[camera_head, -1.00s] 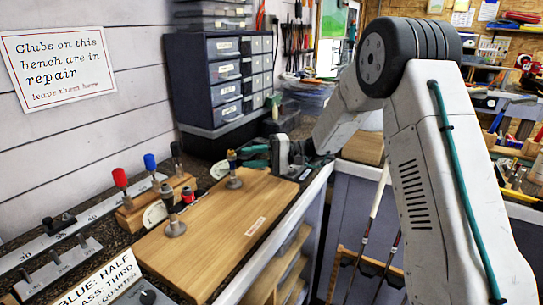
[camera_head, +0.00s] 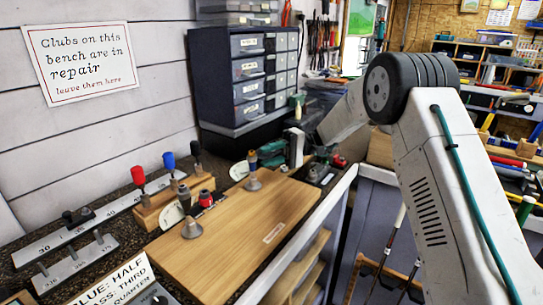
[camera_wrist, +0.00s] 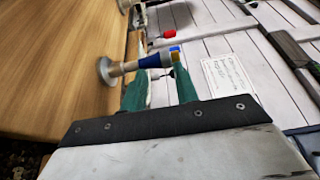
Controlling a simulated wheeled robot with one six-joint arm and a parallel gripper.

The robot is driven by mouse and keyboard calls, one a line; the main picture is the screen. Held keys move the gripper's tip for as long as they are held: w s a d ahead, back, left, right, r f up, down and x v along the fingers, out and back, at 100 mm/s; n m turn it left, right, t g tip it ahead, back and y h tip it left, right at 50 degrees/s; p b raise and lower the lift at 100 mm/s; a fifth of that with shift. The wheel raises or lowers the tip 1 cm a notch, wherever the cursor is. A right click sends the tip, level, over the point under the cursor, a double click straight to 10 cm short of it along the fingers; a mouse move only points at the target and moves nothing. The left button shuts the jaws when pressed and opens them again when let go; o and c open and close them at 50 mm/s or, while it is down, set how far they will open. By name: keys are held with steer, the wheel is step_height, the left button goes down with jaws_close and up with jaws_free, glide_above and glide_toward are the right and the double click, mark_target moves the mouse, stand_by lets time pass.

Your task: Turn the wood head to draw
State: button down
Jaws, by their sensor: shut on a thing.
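An upright grey post with a wide round foot (camera_head: 253,183) stands on the wooden board (camera_head: 225,250). Its collar is blue and its tip is yellow-orange; the post also shows in the wrist view (camera_wrist: 130,67). My gripper (camera_wrist: 159,71) has green fingers on either side of the blue collar and is shut on the post. In the head view my gripper (camera_head: 257,156) reaches it from the right. A white dial (camera_head: 239,170) sits just left of the post, partly hidden. A second similar post (camera_head: 191,228) stands nearer on the board, beside another white dial (camera_head: 172,215). I cannot make out a club head.
A wooden block (camera_head: 172,202) holds red, blue and black-handled tools. Metal rulers (camera_head: 65,262) and a lettered card (camera_head: 115,285) lie at the left. Drawers (camera_head: 250,75) stand behind. The board's right half is clear.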

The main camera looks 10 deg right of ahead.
steer(key=shift+g+h, duration=0.3)
steer(key=shift+g, duration=0.1)
steer(key=c, duration=1.1)
jaws_free()
steer(key=shift+w, duration=0.1)
steer(key=shift+o, duration=0.2)
steer(key=shift+r, duration=0.15)
steer(key=shift+o, duration=0.8)
step_height(320, 180, up, 4)
steer(key=shift+f+n, duration=0.25)
steer(key=shift+n, duration=0.05)
steer(key=o, duration=0.5)
steer(key=s+d, duration=0.1)
steer(key=s, duration=0.7)
steer(key=shift+d+r, duration=0.2)
steer(key=shift+r, duration=0.15)
steer(key=s, duration=0.2)
steer(key=s+d, duration=0.1)
steer(key=s, duration=0.3)
steer(key=shift+s+d+r, duration=0.15)
steer(key=shift+s+r, duration=0.05)
steer(key=shift+r, duration=0.05)
steer(key=c, duration=0.7)
steer(key=shift+o, duration=0.2)
steer(key=shift+s+d, duration=0.1)
steer(key=shift+s, duration=0.55)
